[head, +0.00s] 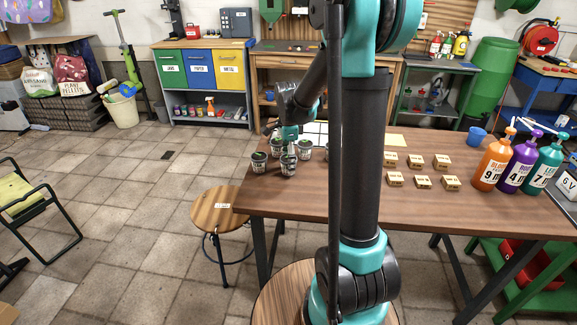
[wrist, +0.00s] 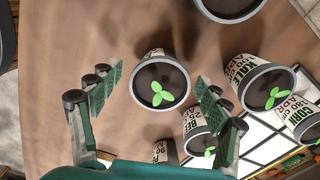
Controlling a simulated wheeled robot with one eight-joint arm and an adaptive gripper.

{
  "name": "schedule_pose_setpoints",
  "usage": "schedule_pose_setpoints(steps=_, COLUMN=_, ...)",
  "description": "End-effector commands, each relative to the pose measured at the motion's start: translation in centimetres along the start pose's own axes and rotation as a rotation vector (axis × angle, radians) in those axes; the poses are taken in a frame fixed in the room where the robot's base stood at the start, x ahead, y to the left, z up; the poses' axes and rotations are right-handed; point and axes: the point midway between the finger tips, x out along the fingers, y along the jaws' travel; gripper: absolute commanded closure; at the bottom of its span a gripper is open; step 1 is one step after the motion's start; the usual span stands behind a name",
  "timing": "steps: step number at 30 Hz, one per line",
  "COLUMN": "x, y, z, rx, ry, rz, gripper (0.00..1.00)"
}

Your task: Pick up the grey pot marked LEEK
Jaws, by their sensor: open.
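Several small grey pots with dark soil stand grouped at the left end of the wooden table. In the wrist view, one grey pot with a green seedling (wrist: 161,86) sits between my gripper's fingertips (wrist: 160,76), with a gap on each side; its label cannot be read. My gripper is open and empty; it also shows low over the pots in the head view (head: 288,134). To its right are pots that appear marked KALE (wrist: 266,88), CORN (wrist: 300,118) and BEET (wrist: 203,128). I cannot tell which pot is marked LEEK.
Another pot (wrist: 232,6) is cut off at the top of the wrist view. A pot (wrist: 165,151) lies close below the middle one. A stool (head: 219,209) stands left.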

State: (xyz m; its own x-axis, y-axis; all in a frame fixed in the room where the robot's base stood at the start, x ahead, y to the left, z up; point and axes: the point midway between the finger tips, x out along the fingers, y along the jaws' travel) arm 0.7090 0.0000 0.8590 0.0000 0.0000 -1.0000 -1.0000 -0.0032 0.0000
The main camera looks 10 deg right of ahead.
Motion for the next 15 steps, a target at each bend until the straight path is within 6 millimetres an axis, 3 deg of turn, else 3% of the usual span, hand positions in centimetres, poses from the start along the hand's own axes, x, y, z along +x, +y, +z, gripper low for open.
schedule_pose_setpoints(steps=6, x=0.02, y=0.0, z=0.0, rx=0.0, ry=0.0, rz=0.0, gripper=0.24)
schedule_pose_setpoints(steps=15, x=0.0, y=0.0, z=0.0, rx=0.0, ry=0.0, rz=0.0, gripper=0.62)
